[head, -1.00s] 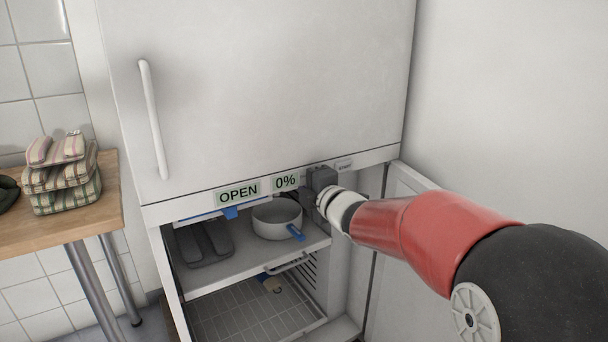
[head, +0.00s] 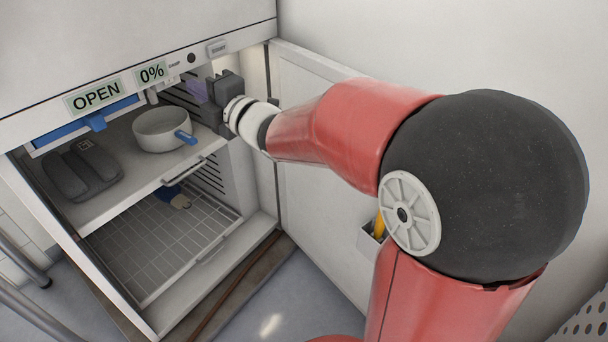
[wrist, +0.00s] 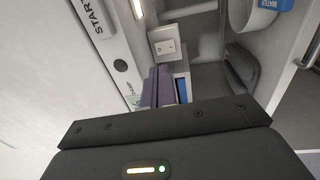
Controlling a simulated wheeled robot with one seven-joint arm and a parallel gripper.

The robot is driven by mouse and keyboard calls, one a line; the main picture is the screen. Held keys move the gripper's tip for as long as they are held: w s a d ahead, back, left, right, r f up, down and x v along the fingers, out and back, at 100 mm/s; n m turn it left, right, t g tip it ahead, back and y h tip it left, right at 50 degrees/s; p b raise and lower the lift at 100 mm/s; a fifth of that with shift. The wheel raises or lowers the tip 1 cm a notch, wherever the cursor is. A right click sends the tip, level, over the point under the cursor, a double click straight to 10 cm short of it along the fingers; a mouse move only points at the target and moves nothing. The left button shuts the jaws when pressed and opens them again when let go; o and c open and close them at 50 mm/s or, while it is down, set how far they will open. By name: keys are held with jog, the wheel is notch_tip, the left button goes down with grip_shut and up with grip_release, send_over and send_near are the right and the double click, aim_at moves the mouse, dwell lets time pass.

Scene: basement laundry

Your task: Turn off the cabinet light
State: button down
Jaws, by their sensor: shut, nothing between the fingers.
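The open white cabinet (head: 110,40) has a lit interior. In the wrist view a small white box with a rocker switch (wrist: 167,44) sits on the inside, just beyond my fingertips. A bright light strip (wrist: 137,10) glows near it, under the front panel. My gripper (head: 196,90) is at the upper right of the cabinet opening, below the front panel. Its purple-grey fingers (wrist: 159,86) are shut and empty, pointing towards the switch. I cannot tell whether they touch it. The switch is not discernible in the head view.
A white pan (head: 160,130) with a blue handle and a dark grey item (head: 82,172) stand on the upper shelf. A wire rack (head: 160,235) is below. The open door (head: 310,120) is at the right. The panel carries a START button (head: 217,47) and dark knob (head: 191,58).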

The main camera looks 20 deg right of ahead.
jog(key=s+d+f+m+g+h+b, duration=0.4)
jog(key=s+d+f+m+h, duration=0.7)
jog(key=s+d+m, duration=0.4)
jog(key=shift+s+d+f+m+h, duration=0.35)
jog(key=shift+f+m, duration=0.35)
jog(key=shift+m, duration=0.9)
jog(key=w+a+r+n+t+y+p, duration=0.4)
jog(key=w+a+r+n+y, duration=0.6)
jog(key=n, duration=0.8)
jog(key=shift+a+r+y, duration=0.8)
jog(key=shift+y, duration=0.05)
jog(key=shift+w, duration=0.1)
